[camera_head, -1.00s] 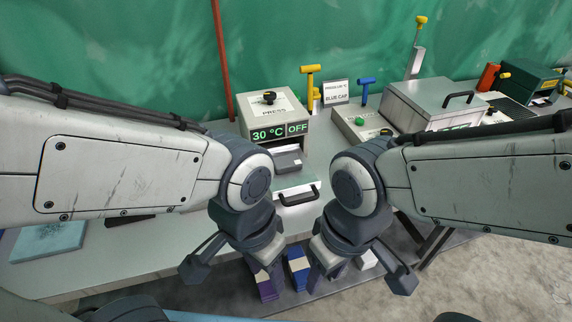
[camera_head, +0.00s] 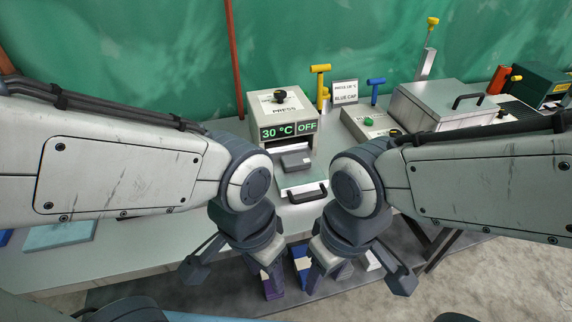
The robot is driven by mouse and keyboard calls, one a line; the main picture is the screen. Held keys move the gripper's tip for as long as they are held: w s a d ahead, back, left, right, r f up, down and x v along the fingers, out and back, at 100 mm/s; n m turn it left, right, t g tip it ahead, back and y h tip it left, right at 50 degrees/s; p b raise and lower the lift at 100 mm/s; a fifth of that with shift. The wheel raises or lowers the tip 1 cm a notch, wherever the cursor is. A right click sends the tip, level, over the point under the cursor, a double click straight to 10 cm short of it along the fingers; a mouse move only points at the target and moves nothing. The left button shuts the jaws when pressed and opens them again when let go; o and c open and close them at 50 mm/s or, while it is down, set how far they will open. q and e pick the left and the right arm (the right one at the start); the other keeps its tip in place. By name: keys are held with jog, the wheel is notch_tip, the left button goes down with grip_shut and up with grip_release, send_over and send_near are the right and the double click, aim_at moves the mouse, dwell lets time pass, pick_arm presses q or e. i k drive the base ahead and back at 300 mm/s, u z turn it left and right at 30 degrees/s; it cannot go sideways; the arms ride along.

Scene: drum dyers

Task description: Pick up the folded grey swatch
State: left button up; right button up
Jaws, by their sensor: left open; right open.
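A small grey folded-looking piece (camera_head: 296,161) lies on the pale pulled-out tray (camera_head: 290,180) at the front of the press (camera_head: 283,112). It seems to be the grey swatch, but its folds are too small to make out. My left gripper (camera_head: 232,274) is open and empty, low in front of the bench and left of the tray. My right gripper (camera_head: 358,277) is open and empty, low in front of the bench and right of the tray. Neither gripper touches the grey piece.
The press reads 30 °C and OFF. A dark tray handle (camera_head: 308,194) faces me. A lidded metal box (camera_head: 438,104) stands right on the bench. Coloured stacks (camera_head: 300,262) sit low behind my grippers, partly hidden. A pale blue sheet (camera_head: 60,234) lies at left.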

aim_at(293, 162)
jog(key=u, duration=0.5)
jog(key=k, duration=1.2)
jog(key=i, duration=0.3)
jog(key=z, duration=0.75)
jog(key=i, duration=1.3)
jog(key=u, duration=1.05)
jog(key=i, duration=0.35)
jog(key=u, duration=0.3)
